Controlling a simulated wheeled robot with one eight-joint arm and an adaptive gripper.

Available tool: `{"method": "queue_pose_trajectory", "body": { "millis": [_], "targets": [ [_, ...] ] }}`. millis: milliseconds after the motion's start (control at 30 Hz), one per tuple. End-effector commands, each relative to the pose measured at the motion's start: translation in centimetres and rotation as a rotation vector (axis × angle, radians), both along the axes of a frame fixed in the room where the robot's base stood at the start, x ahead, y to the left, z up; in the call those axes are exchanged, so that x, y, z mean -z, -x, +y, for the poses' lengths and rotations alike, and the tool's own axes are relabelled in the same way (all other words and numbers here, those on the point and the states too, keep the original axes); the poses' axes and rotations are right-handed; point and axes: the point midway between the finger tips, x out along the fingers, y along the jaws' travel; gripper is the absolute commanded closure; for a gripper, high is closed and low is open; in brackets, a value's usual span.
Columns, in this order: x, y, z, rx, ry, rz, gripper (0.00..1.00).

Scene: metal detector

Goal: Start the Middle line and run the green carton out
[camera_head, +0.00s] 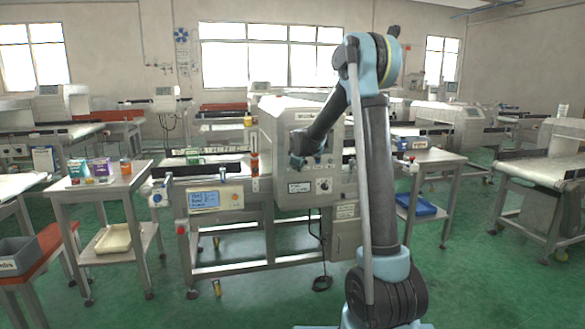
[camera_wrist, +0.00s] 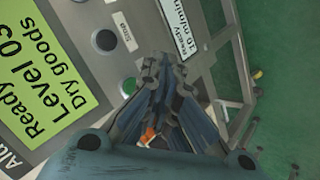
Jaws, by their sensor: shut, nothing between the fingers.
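My gripper (camera_head: 297,161) is in front of the detector's face in the head view. In the wrist view my gripper (camera_wrist: 158,72) is shut and empty, its fingertips over the control panel. A green-lit screen (camera_wrist: 45,75) reads Ready, Level 03, Dry goods. A green button (camera_wrist: 129,87) shows just left of the fingers, and a dark round button (camera_wrist: 105,41) lies above it. I cannot tell whether the fingertips touch the panel.
A small display (camera_wrist: 182,20) on the machine seems to read Ready, 10 m/min. A knob (camera_head: 323,185) sits low on the detector. A side table (camera_head: 120,181) with packs is at left; a blue tray (camera_head: 416,205) is at right.

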Motion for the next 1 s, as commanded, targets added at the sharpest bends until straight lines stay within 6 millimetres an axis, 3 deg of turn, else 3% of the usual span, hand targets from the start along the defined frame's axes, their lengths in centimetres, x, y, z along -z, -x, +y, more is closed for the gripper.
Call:
{"method": "queue_pose_trajectory", "body": {
  "millis": [300, 1000],
  "targets": [
    [0.0, -2.0, 0.5, 0.0, 0.0, 0.0, 1.0],
    [0.0, -2.2, 0.6, 0.0, 0.0, 0.0, 1.0]
  ]
}}
